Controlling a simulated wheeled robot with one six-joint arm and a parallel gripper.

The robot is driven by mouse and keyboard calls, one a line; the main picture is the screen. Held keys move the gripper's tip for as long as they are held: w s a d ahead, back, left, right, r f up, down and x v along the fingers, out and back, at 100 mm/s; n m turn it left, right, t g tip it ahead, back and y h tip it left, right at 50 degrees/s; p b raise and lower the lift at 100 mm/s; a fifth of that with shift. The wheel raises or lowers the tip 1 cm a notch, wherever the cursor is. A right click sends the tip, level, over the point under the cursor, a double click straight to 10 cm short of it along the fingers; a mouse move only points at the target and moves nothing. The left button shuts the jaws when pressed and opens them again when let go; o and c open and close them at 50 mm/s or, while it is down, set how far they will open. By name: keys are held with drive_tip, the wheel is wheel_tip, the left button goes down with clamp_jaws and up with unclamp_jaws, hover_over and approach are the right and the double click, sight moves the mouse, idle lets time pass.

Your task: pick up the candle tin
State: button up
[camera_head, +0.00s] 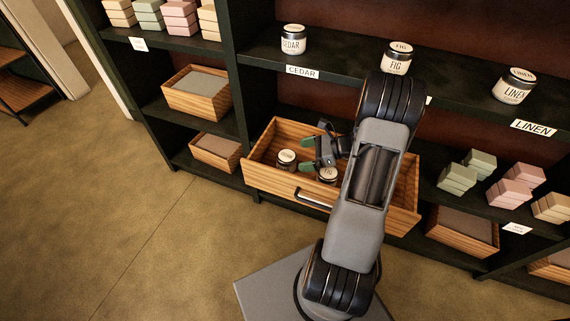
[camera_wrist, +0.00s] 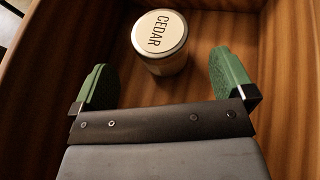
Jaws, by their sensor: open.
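A candle tin (camera_wrist: 160,42) with a white lid reading CEDAR stands upright on the drawer floor, ahead of my gripper. It also shows in the head view (camera_head: 287,161). My gripper (camera_wrist: 165,82) is open, with one green finger on each side of the tin's near edge and nothing held. In the head view my gripper (camera_head: 309,153) is over the drawer. A second tin, reading FIG (camera_head: 328,176), stands in the same drawer, partly hidden by my arm. The wooden drawer (camera_head: 262,175) is pulled out of the shelf.
Tins labelled CEDAR (camera_head: 293,39), FIG (camera_head: 397,58) and LINEN (camera_head: 514,86) stand on the shelf above. Drawer walls surround the work area. Wooden boxes (camera_head: 197,103) and soap stacks (camera_head: 467,171) sit on neighbouring shelves.

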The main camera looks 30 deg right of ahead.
sight(292, 156)
drive_tip(key=shift+r+b+x, duration=0.2)
drive_tip(key=shift+b+x, duration=0.95)
drive_tip(key=shift+x, duration=2.2)
drive_tip(key=shift+c, duration=0.2)
drive_tip(key=c, duration=1)
